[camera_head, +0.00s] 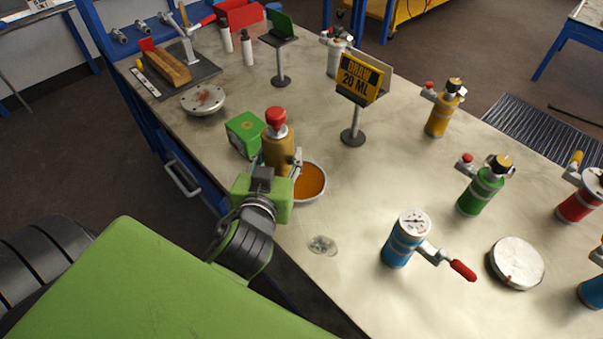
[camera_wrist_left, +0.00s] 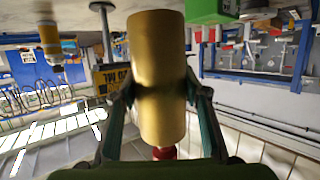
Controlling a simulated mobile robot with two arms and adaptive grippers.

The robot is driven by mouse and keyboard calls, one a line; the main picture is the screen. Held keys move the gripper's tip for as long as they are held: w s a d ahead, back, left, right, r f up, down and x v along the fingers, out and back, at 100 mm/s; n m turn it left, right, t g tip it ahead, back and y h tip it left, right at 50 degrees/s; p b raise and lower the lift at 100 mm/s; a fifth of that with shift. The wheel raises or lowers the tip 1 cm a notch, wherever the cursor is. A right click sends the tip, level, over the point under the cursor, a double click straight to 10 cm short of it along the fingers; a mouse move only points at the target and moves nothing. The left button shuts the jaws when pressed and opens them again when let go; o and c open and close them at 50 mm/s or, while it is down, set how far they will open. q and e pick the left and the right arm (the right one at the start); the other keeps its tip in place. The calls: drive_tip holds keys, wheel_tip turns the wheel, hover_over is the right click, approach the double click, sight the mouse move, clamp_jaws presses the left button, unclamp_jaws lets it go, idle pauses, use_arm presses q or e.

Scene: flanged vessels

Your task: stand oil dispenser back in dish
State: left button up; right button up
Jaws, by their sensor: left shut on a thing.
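The oil dispenser (camera_head: 278,150) is an amber bottle with a red cap, held upright. My left gripper (camera_head: 277,170) is shut on its body. In the left wrist view the amber cylinder (camera_wrist_left: 157,75) fills the middle between the two fingers, with its red cap end (camera_wrist_left: 165,153) at the bottom. The round dish (camera_head: 311,183), with a pale rim and an orange-brown inside, is on the bench just right of the gripper, partly hidden by it. The dispenser's foot is hidden in the head view, so I cannot tell its height. My right gripper is out of view.
A green box (camera_head: 245,133) stands close behind left of the dispenser. A yellow "DRAW 20 ML" sign (camera_head: 358,82) stands behind right. A blue vessel with gauge (camera_head: 402,241) and a clear small disc (camera_head: 323,245) are nearer the front. Bench between dish and green vessel (camera_head: 481,187) is mostly free.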

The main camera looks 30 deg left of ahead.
use_arm(q)
drive_tip(key=w+f, duration=0.2)
drive_tip(key=f, duration=0.1)
drive_tip(key=w+f, duration=0.3)
drive_tip(key=w+d+f, duration=0.1)
drive_tip(key=w+f, duration=0.2)
drive_tip(key=shift+f+p, duration=0.35)
drive_tip(key=shift+p, duration=0.05)
drive_tip(key=shift+f, duration=0.1)
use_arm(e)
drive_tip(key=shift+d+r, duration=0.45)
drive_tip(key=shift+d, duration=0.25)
use_arm(q)
drive_tip(key=shift+f, duration=0.1)
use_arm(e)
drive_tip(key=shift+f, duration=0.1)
use_arm(q)
drive_tip(key=o, duration=1.1)
drive_tip(key=shift+s+f, duration=0.1)
drive_tip(key=shift+f, duration=0.1)
drive_tip(key=o, duration=0.5)
drive_tip(key=shift+r, duration=0.1)
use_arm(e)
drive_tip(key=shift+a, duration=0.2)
